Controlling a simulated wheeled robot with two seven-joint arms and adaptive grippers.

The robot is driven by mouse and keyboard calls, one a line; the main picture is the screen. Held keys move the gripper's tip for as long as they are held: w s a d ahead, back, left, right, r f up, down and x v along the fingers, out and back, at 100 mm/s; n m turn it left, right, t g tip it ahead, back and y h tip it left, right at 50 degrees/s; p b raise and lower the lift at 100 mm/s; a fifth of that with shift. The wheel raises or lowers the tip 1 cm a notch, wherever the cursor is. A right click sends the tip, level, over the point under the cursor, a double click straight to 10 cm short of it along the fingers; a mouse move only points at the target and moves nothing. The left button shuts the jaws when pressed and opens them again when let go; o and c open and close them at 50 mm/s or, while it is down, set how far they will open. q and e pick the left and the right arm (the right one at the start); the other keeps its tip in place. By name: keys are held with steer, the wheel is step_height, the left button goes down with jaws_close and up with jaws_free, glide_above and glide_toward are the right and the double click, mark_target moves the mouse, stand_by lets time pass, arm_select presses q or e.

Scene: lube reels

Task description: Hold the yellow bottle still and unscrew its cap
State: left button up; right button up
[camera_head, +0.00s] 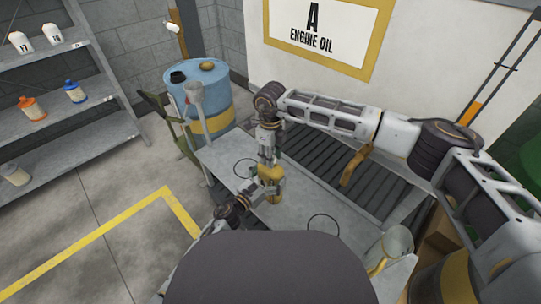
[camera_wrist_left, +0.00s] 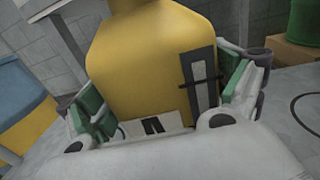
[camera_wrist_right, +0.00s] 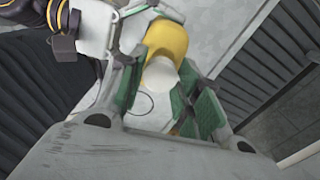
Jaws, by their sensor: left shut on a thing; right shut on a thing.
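The yellow bottle (camera_head: 269,187) stands upright over the grey bench, seen small in the head view. It fills the middle of the left wrist view (camera_wrist_left: 150,60), with a pale label low on its side. My left gripper (camera_wrist_left: 165,95) is shut on the bottle's body, green pads on either side. My right gripper (camera_wrist_right: 165,88) comes from above, its green pads on either side of the white cap (camera_wrist_right: 160,75), shut on it. The cap is hidden in the head view by the right gripper. I cannot tell how far the cap is turned.
The grey bench (camera_head: 222,153) has black ring marks and clear space around the bottle. A metal jug (camera_head: 398,242) stands at its right end. A blue and yellow drum (camera_head: 205,92) stands at the back left, and a shelf (camera_head: 85,95) holds several bottles.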

steer(key=n, duration=0.7)
steer(key=shift+n, duration=0.4)
steer(key=n, duration=0.3)
steer(key=shift+n, duration=0.4)
steer(key=shift+r+n, duration=0.1)
steer(key=shift+n, duration=2.1)
steer(key=o, duration=1.1)
